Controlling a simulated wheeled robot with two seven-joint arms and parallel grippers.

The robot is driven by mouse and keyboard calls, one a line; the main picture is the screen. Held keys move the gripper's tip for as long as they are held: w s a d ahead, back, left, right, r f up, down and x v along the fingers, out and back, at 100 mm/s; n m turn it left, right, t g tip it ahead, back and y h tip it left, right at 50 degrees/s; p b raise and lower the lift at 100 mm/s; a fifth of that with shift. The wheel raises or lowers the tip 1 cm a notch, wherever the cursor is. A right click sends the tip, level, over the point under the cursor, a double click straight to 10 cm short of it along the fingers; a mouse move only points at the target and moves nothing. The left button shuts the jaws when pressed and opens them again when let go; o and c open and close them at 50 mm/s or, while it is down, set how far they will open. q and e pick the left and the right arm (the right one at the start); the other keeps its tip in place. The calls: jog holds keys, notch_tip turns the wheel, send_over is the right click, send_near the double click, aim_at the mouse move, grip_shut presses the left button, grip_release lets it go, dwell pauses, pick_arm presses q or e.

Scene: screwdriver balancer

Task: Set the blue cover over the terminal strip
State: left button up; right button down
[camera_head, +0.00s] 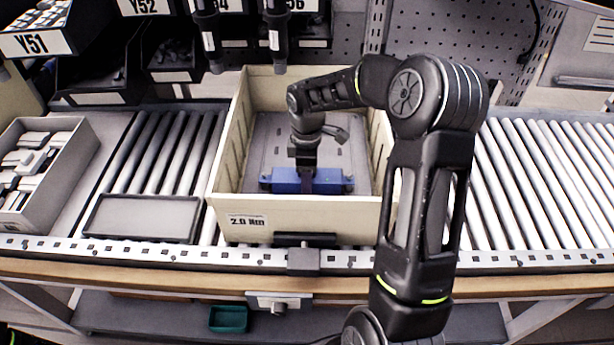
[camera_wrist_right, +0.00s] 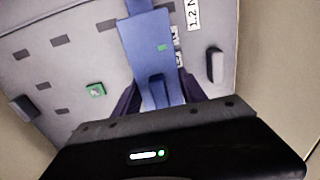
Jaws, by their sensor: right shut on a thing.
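The blue cover (camera_head: 330,184) is a long bar inside the cream box, near its front wall. My right gripper (camera_head: 306,181) reaches down into the box and is shut on the middle of the cover. I cannot tell whether the cover rests on anything. My left gripper is not in view.
The cream box (camera_head: 228,160) stands on the roller conveyor (camera_head: 545,170), its walls close around my right gripper. Its grey base plate (camera_wrist_right: 65,65) has dark slots and a green square (camera_wrist_right: 95,89). A dark tray (camera_head: 140,218) and a grey bin (camera_head: 75,165) lie left. Tools hang above the box.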

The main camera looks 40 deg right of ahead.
jog(key=c, duration=0.6)
grip_release()
jog(key=shift+r, duration=0.1)
jog(key=shift+r+b, duration=0.3)
jog(key=shift+r, duration=3.6)
